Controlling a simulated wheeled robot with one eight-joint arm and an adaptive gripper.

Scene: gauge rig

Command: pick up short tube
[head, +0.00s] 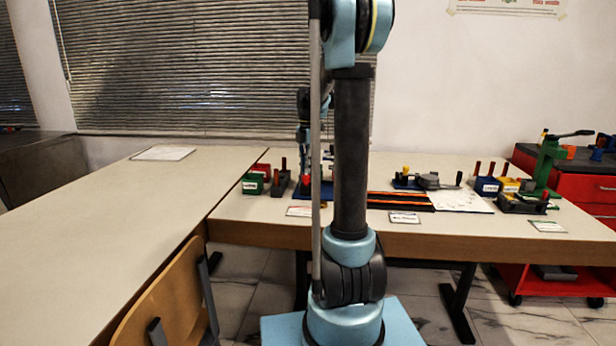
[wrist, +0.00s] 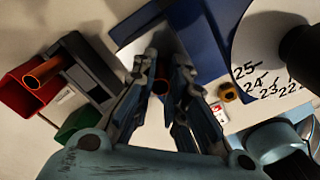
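In the wrist view my gripper (wrist: 165,62) points down at the table with its two fingers apart. Another orange tube (wrist: 42,72) lies at the red and dark holders to the left. A small yellow-brown ring (wrist: 228,92) lies to the right of the fingers. In the head view my arm hides most of the spot below my gripper.
A blue block (wrist: 205,35) stands close beside the fingers, with a numbered white dial (wrist: 270,60) to its right. In the head view a green box (head: 253,183) and dark holders stand left of my arm. The left table (head: 110,215) is mostly clear.

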